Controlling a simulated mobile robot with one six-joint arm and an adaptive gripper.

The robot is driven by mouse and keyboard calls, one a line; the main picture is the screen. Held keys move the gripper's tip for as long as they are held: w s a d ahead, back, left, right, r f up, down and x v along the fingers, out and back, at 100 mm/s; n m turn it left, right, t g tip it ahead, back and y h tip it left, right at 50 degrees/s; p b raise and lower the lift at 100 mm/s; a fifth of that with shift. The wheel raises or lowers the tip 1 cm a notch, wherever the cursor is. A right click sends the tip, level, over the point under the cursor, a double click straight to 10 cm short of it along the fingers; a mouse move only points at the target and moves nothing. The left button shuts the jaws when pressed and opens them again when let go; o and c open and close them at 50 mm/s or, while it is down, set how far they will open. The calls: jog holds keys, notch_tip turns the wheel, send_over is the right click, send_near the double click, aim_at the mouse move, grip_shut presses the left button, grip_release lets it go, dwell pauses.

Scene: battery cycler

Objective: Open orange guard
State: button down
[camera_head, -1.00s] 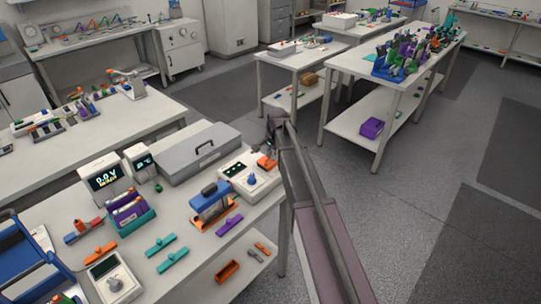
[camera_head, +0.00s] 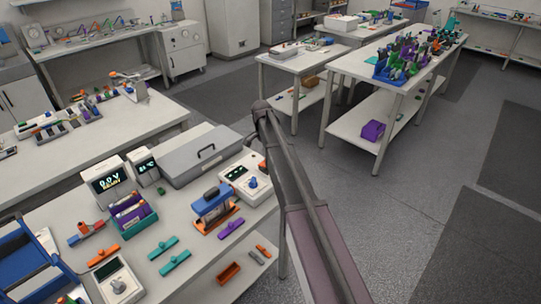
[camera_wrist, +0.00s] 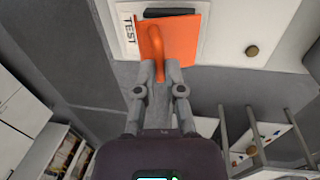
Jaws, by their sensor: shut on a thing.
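In the wrist view an orange guard (camera_wrist: 184,42) with a curved orange handle lies across the white face of a device (camera_wrist: 225,30) marked TEST. My gripper (camera_wrist: 157,74) is shut on the handle between its two grey fingertips. In the head view the white device (camera_head: 238,173), with a dark display and a blue knob, stands at the table's right edge. My arm covers most of the guard there, and my fingertips are hidden. I cannot tell how far the guard is turned.
A grey lidded case (camera_head: 200,157) stands left of the device. A blue and orange fixture (camera_head: 212,208) stands in front of it. Several small coloured parts lie on the table. The floor (camera_head: 410,200) to the right is clear.

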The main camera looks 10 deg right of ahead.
jog(key=shift+w+a+r+g+h+b, duration=0.2)
jog(key=shift+w+a+g+h+b, duration=0.3)
jog(key=shift+w+g+h, duration=0.45)
jog(key=shift+a+r+g, duration=0.1)
jog(key=shift+a+g, duration=0.1)
jog(key=shift+g, duration=0.25)
jog(key=c, duration=0.7)
grip_release()
jog(key=shift+s+d, duration=0.1)
jog(key=shift+s, duration=0.1)
